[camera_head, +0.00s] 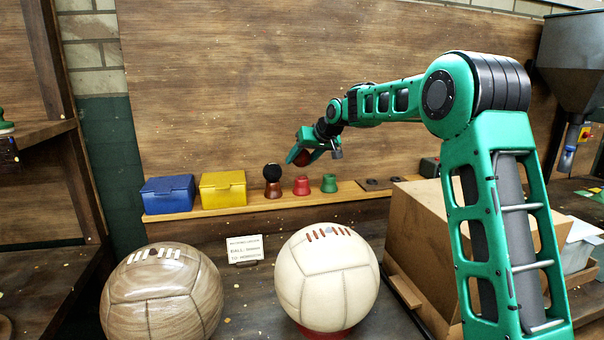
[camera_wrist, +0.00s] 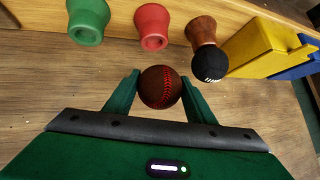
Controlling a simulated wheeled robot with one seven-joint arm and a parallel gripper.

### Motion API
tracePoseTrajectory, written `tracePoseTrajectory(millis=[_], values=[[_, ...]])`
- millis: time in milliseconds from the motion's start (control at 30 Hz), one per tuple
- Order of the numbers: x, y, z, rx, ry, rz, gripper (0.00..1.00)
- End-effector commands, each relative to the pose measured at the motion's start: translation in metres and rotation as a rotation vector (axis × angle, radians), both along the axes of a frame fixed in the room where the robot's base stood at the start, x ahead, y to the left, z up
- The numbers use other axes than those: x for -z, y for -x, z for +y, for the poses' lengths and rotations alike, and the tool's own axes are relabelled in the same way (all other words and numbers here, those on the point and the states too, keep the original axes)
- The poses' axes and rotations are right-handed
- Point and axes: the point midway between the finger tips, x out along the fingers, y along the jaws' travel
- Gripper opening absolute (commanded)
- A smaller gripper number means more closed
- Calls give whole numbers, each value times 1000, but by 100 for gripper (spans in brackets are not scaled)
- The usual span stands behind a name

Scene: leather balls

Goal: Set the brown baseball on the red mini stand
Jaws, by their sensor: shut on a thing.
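My gripper (camera_head: 303,157) is shut on the brown baseball (camera_wrist: 160,87), which has red stitching and sits between the two green fingers in the wrist view. The baseball also shows, partly hidden by the fingers, in the head view (camera_head: 302,158). The gripper holds it in the air above the wooden shelf. The red mini stand (camera_head: 301,186) stands empty on the shelf, below the gripper in the head view. It also shows in the wrist view (camera_wrist: 152,27), ahead of the held ball and apart from it.
A brown stand (camera_head: 272,190) with a black ball (camera_head: 272,172) stands left of the red stand, and an empty green stand (camera_head: 329,183) stands right. Yellow (camera_head: 223,188) and blue (camera_head: 168,194) boxes fill the shelf's left. Two large balls (camera_head: 327,278) (camera_head: 162,292) and a small sign (camera_head: 245,248) are in front.

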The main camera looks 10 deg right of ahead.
Motion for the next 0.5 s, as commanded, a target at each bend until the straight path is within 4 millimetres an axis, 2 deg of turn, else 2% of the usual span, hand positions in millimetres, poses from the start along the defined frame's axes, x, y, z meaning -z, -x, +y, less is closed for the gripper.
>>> tracePoseTrajectory(millis=[167, 400, 500], values=[[8, -2, -2, -1, 0, 0, 25], [39, -1, -3, 1, 0, 0, 25], [41, -2, -3, 1, 0, -2, 25]])
